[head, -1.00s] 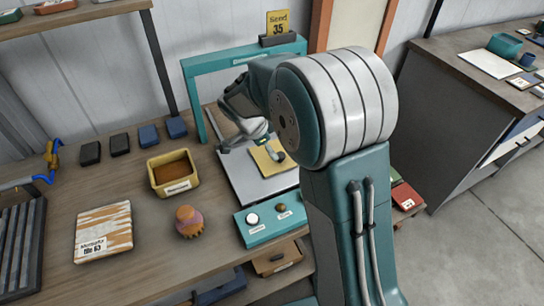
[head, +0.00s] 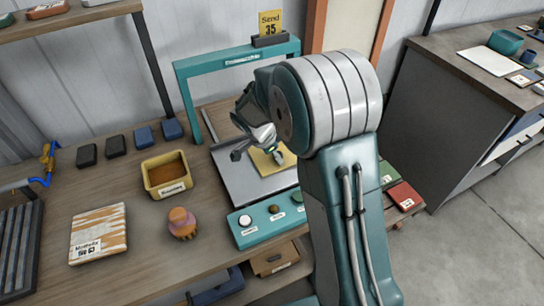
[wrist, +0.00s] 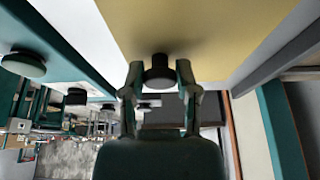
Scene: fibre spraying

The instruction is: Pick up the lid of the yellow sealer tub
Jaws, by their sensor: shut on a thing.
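The yellow tub (head: 181,187) stands open on the bench at left centre in the head view, with brown contents and a white label. A flat yellow square lid (head: 260,163) is on the grey plate under the teal frame. My gripper (head: 278,157) is at this lid. In the wrist view the lid (wrist: 215,30) fills the top, and my gripper (wrist: 158,72) is shut on its black knob (wrist: 158,62). My arm hides part of the lid in the head view. I cannot tell whether the lid touches the plate (head: 235,182).
The teal frame (head: 188,85) arches over the plate. A teal button panel (head: 245,237) lies at its front. A striped tile (head: 98,235), an orange-purple knobbed object (head: 181,222) and several dark blocks (head: 116,145) sit to the left. Bare bench surrounds the tub.

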